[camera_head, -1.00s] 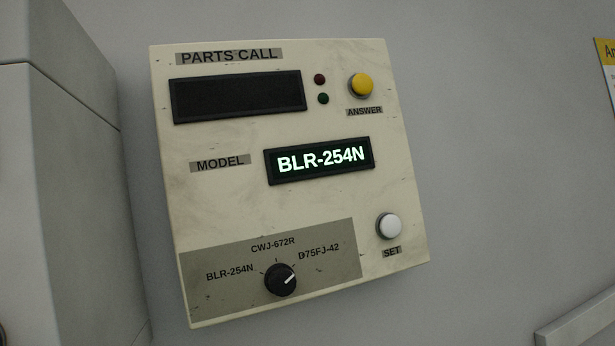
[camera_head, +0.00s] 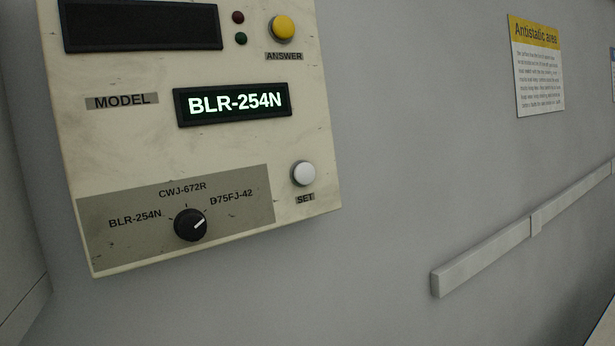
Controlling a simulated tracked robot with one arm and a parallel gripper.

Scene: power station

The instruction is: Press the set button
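The set button (camera_head: 303,173) is a round white button in a grey ring, above the label SET, at the lower right of a cream wall panel (camera_head: 150,150). The MODEL display (camera_head: 235,103) reads BLR-254N in lit letters. The black rotary knob (camera_head: 190,225) has its white mark pointing up and right, toward the D75FJ-42 label. A yellow ANSWER button (camera_head: 283,28) sits at the top right of the panel, beside two dark lamps. The upper display (camera_head: 140,25) is dark. My gripper is not in view.
A grey rail or conduit (camera_head: 530,228) runs along the wall at the lower right. A yellow and white Antistatic area sign (camera_head: 537,65) hangs at the upper right. The wall between panel and sign is bare. A grey surface stands at the left edge.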

